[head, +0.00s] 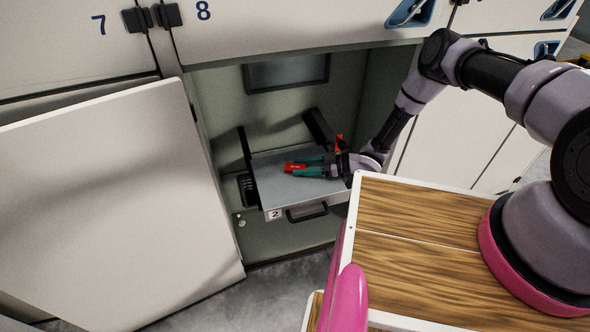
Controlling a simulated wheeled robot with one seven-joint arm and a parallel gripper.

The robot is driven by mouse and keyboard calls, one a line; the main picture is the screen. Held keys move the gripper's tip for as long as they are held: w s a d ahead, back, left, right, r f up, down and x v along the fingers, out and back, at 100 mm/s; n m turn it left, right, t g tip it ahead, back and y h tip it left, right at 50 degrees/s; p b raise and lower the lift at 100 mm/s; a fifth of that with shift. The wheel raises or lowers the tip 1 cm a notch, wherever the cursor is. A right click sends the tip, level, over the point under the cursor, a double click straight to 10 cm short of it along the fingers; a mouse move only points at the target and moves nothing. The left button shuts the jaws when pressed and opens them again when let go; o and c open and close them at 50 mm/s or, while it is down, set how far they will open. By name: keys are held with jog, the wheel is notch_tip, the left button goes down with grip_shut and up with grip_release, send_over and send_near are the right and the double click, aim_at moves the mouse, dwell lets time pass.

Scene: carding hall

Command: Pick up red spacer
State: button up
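The red spacer (293,167) lies at or just above the grey top of a pulled-out drawer (275,189) marked 2, inside an open cabinet. My gripper (303,166) reaches in from the right, low over the drawer, with its teal fingers pointing left. The red spacer is at the fingertips, partly between them, with its left end sticking out. I cannot tell whether the fingers are closed on it or only around it. A second small red thing (340,141) shows behind my gripper; what it is is unclear.
The cabinet's open door (110,200) stands at the left. The drawer has a dark front handle (306,213). A black upright part (318,129) stands behind the drawer. The cabinet's upper panel (290,25) runs over the opening.

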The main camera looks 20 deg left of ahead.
grip_shut()
